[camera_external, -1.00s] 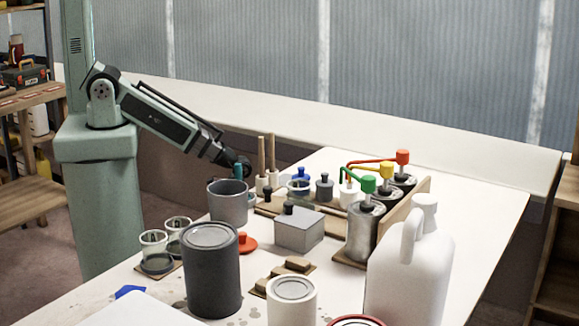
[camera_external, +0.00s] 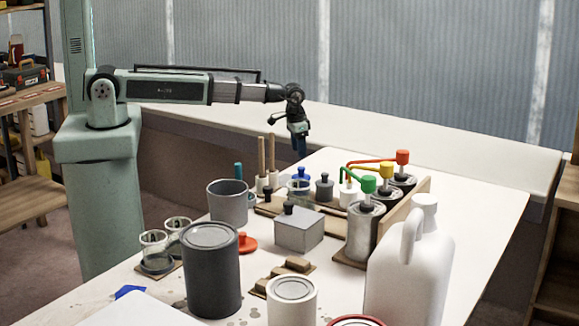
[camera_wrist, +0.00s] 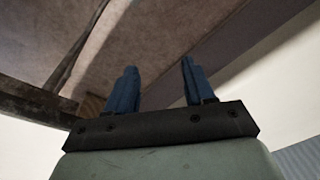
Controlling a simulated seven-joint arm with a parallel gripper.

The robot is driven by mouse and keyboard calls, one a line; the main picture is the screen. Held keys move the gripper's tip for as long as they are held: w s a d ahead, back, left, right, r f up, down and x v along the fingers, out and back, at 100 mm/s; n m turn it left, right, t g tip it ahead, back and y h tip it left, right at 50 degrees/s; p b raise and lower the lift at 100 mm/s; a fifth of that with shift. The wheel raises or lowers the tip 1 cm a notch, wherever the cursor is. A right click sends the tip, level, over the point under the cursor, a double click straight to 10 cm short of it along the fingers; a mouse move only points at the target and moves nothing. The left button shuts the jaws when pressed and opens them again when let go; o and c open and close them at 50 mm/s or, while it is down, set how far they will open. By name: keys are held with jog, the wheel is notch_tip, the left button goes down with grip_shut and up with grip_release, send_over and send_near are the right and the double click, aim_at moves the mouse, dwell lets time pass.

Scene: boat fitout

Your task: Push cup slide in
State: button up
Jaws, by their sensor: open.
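A small clear cup (camera_external: 299,187) stands near the wooden board (camera_external: 268,209) in the external view. A blue knob (camera_external: 297,173) shows just behind it. I cannot tell which part is the cup slide. My gripper (camera_external: 301,152) hangs pointing down, above and apart from the cup and the blue knob. In the wrist view, the two blue fingers (camera_wrist: 156,88) stand apart with nothing between them. The cup and knob cannot be made out in the wrist view.
A grey mug (camera_external: 228,204), a grey box (camera_external: 299,232) with a black knob and two upright wooden handles (camera_external: 267,155) stand close by. Pump cans (camera_external: 365,234) with coloured tops are to the right. A dark can (camera_external: 211,275) and white jug (camera_external: 408,275) stand in front.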

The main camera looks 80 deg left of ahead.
jog(key=w+d+r+t, duration=0.1)
jog(key=w+d+r, duration=0.4)
jog(key=r, duration=0.5)
notch_tip(320, 180, up, 10)
jog(key=n+t, duration=0.2)
jog(key=n, duration=0.1)
send_over(267, 187)
jog(key=s+d, duration=0.2)
jog(key=s, duration=0.3)
jog(key=shift+y, duration=0.3)
jog(key=x, duration=1.3)
jog(key=shift+w+a+f, duration=0.15)
jog(key=shift+w+f, duration=0.1)
jog(key=shift+f, duration=0.05)
jog(key=shift+c, duration=0.2)
